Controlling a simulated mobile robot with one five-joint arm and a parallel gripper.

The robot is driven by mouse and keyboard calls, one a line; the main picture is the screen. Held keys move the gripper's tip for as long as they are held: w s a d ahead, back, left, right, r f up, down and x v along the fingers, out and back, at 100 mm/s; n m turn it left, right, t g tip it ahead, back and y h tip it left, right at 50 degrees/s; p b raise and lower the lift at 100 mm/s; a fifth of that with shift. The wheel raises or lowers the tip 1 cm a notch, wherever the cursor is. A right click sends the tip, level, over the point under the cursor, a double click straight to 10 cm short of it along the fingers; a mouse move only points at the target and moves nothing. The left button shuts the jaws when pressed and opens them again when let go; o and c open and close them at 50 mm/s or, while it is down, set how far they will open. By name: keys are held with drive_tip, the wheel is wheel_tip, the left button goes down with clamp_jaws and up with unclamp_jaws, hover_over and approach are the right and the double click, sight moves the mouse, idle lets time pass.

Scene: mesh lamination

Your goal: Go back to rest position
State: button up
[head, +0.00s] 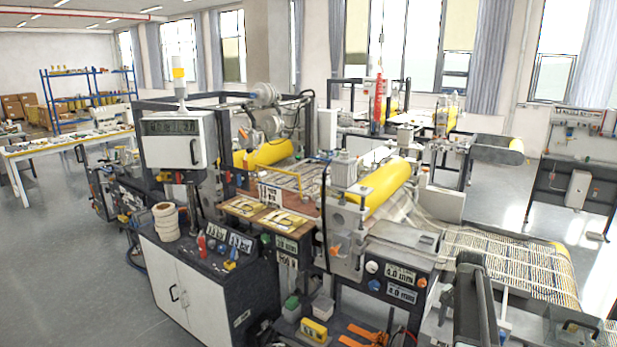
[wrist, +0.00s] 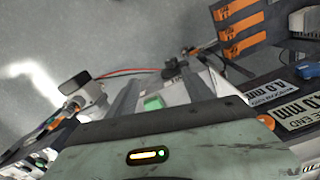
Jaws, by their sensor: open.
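My gripper (wrist: 158,80) shows in the wrist view, its grey-green body across the bottom and two dark fingers pointing up the picture. The fingers are apart, with nothing held between them. A small green-topped item (wrist: 153,103) shows between the fingers, beyond them; I cannot tell its distance. I cannot make out my gripper with certainty in the head view.
The laminating machine (head: 400,240) with yellow rollers (head: 385,188) fills the middle and right. A cabinet (head: 185,280) with white doors stands in front. Orange parts (head: 365,335) lie low at the bottom; they also seem to show in the wrist view (wrist: 240,25). Grey floor (head: 60,270) is clear at left.

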drive_tip(key=s+a+f+n+b, duration=0.1)
drive_tip(key=s+a+n, duration=0.2)
drive_tip(key=a, duration=0.9)
drive_tip(key=s+a+f+n+b, duration=0.1)
drive_tip(key=s+a+n, duration=0.3)
drive_tip(key=a, duration=0.8)
drive_tip(key=s+a+f+n+b, duration=0.1)
drive_tip(key=s+a+n, duration=0.2)
drive_tip(key=a, duration=0.8)
drive_tip(key=shift+s+a+n, duration=0.4)
